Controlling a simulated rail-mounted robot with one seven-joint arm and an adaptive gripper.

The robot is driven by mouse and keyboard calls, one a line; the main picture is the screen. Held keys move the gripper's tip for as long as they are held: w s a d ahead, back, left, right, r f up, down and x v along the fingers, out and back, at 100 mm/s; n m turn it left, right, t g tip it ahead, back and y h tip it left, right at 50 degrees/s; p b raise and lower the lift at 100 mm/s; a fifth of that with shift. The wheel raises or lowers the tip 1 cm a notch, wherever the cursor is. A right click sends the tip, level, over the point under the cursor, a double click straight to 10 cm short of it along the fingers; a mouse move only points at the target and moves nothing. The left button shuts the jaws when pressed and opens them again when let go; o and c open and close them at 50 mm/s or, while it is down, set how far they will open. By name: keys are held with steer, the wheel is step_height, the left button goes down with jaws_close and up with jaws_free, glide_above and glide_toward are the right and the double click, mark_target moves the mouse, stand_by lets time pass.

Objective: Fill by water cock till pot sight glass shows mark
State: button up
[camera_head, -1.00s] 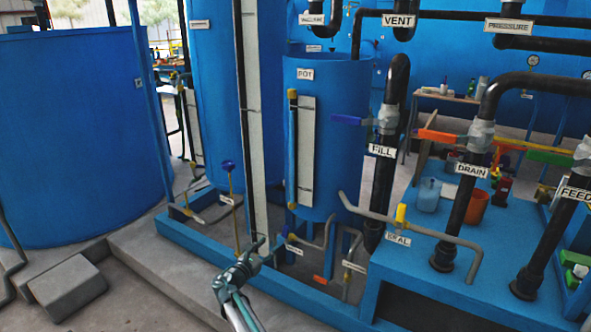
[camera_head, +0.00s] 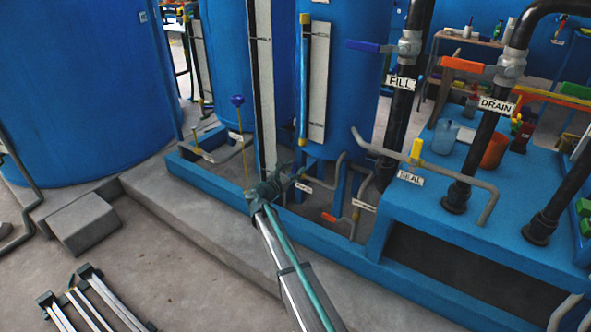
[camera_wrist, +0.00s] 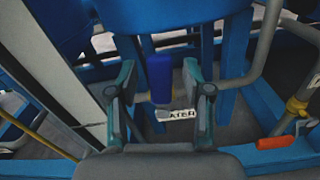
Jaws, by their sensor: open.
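The blue pot (camera_head: 350,90) stands in the middle of the head view. Its sight glass (camera_head: 303,85) is a narrow blue upright tube with yellow end fittings beside a pale board (camera_head: 319,85). The level and mark are too small to tell. In the wrist view, a blue cock handle (camera_wrist: 159,77) stands below the pot, just above a label reading WATER (camera_wrist: 175,115). My gripper (camera_wrist: 160,90) is open, with one finger on each side of the handle in the picture. Contact with it cannot be told. In the head view, my gripper (camera_head: 285,178) is low in front of the pot and hides the handle.
A red-orange handle (camera_wrist: 275,142) is at right in the wrist view. The blue frame's front rail (camera_head: 330,238) runs below. The SEAL pipe (camera_head: 470,180) and blue FILL lever (camera_head: 364,46) lie to the right.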

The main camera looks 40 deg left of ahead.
steer(key=shift+w, duration=0.45)
jaws_close()
